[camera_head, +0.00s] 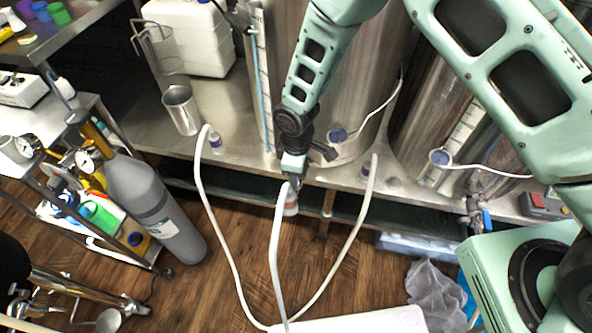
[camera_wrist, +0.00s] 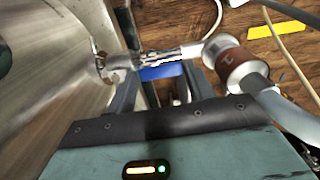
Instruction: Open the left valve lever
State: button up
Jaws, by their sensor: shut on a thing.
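The left valve (camera_wrist: 125,62) is a metal pipe fitting coming out of a steel tank wall, seen in the wrist view. Its blue lever (camera_wrist: 160,72) lies between the two dark fingers of my gripper (camera_wrist: 160,86), which is shut on it. A fitting with a reddish-brown band (camera_wrist: 238,66) sits at the valve's outer end, with a pale hose (camera_wrist: 290,115) on it. In the head view my gripper (camera_head: 292,180) is low in front of the middle tank (camera_head: 350,85) and hides most of the left valve. The hose fitting (camera_head: 291,207) shows just below it.
Another valve with a blue lever (camera_head: 487,220) is at the right. White hoses (camera_head: 222,230) loop down to the wooden floor. A grey gas cylinder (camera_head: 155,205) and a cart stand at the left. A metal jug (camera_head: 182,110) is on the steel shelf.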

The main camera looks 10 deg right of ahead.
jog(key=o, duration=1.4)
jog(key=shift+r, duration=0.1)
notch_tip(320, 180, up, 17)
jog(key=shift+r, duration=0.15)
